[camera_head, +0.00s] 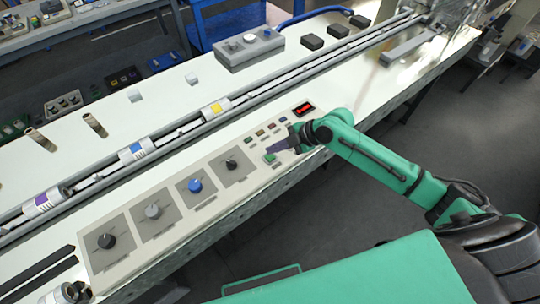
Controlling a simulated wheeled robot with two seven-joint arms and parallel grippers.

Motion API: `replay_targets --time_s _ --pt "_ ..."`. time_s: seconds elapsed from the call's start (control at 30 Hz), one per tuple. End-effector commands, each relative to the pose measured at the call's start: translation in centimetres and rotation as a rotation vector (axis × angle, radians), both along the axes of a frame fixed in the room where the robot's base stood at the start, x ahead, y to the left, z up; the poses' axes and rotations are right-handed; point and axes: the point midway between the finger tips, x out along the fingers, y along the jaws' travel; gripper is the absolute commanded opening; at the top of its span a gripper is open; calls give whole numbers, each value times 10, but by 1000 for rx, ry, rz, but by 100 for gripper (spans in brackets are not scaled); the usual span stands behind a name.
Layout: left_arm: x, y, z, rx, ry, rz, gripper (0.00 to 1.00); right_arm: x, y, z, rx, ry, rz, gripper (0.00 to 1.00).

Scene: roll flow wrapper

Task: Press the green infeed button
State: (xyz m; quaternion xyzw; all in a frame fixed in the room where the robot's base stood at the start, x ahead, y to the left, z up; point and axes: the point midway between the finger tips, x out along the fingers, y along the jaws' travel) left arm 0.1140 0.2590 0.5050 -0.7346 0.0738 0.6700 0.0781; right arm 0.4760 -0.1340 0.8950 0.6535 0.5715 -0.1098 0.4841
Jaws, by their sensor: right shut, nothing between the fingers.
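The green button (270,158) sits on the pale control panel (210,211), near its right end and its front edge. My right gripper (275,147) is shut and empty. Its dark fingertips are just behind and above the green button in the picture; I cannot tell whether they touch it or the panel. My green right arm reaches in from the right. My left gripper is not in view.
A grey button box (249,46) stands farther back.

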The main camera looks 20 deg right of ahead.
Motion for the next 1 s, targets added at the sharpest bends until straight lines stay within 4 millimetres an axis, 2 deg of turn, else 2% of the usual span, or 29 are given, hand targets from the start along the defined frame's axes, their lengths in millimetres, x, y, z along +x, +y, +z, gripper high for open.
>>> replay_targets --time_s 0.27,0.5,1.0 --pt "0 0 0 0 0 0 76 0 0 0 0 0 0 0" --pt "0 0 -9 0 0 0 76 0 0 -9 0 0 0 0" --pt "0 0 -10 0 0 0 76 0 0 -11 0 0 0 0"
